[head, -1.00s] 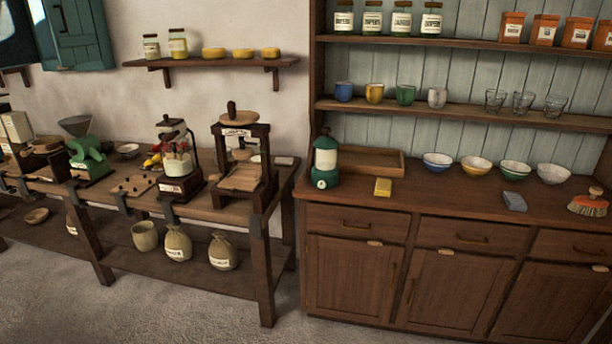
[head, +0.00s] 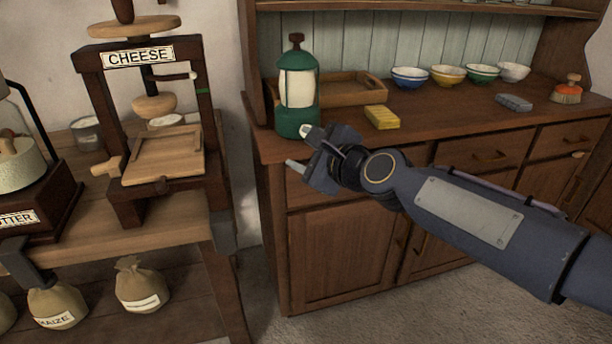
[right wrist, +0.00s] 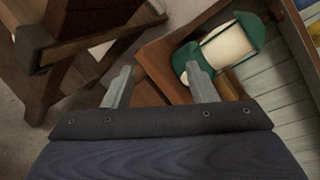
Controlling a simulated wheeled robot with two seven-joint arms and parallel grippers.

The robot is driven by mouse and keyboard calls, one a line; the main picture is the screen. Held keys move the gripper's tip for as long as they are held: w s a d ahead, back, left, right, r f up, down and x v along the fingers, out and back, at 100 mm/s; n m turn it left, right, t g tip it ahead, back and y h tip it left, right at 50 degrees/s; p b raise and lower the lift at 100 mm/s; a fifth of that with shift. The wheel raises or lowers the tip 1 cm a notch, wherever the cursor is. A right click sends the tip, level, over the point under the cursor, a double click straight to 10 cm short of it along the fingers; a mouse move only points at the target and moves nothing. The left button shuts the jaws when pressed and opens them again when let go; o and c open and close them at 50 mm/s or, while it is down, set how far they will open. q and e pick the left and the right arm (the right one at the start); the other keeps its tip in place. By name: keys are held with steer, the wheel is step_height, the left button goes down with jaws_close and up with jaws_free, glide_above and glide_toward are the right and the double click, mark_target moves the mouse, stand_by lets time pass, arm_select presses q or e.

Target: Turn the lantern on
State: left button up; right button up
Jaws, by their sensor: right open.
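The lantern (head: 297,90) is green with a pale cream globe and a brown top knob. It stands upright at the left end of the cabinet's wooden counter, and its globe looks unlit. It also shows in the right wrist view (right wrist: 228,45), beyond the right fingertip. My right gripper (head: 298,150) is open and empty, just in front of the lantern's base and partly overlapping it in the head view. In the right wrist view its two fingers (right wrist: 155,85) are spread apart with nothing between them. I cannot tell whether a finger touches the lantern.
A wooden tray (head: 350,92) lies behind the lantern and a yellow sponge (head: 382,117) to its right. Several bowls (head: 447,76), a grey block (head: 514,102) and a brush (head: 567,90) stand farther right. A cheese press (head: 160,150) stands on the left bench.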

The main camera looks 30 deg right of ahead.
mark_target(308, 147)
steer(key=w+d+f+m+h+b, duration=0.2)
steer(key=w+d+m+b, duration=0.1)
steer(key=w+m, duration=0.1)
steer(key=w+d+f+m+t+h+b, duration=0.1)
steer(key=w+d+f+m+h+b, duration=0.1)
steer(key=w+m, duration=0.3)
steer(key=w+d+f+m+t+h+b, duration=0.1)
steer(key=w+d+m+b, duration=0.3)
steer(key=w, duration=0.1)
steer(key=shift+w+d+f+m+h, duration=0.1)
steer(key=shift+w+f+m+h, duration=0.15)
steer(key=shift+f+m+h, duration=0.15)
arm_select(q)
step_height(308, 147, down, 12)
steer(key=shift+f, duration=0.1)
arm_select(e)
steer(key=c, duration=1)
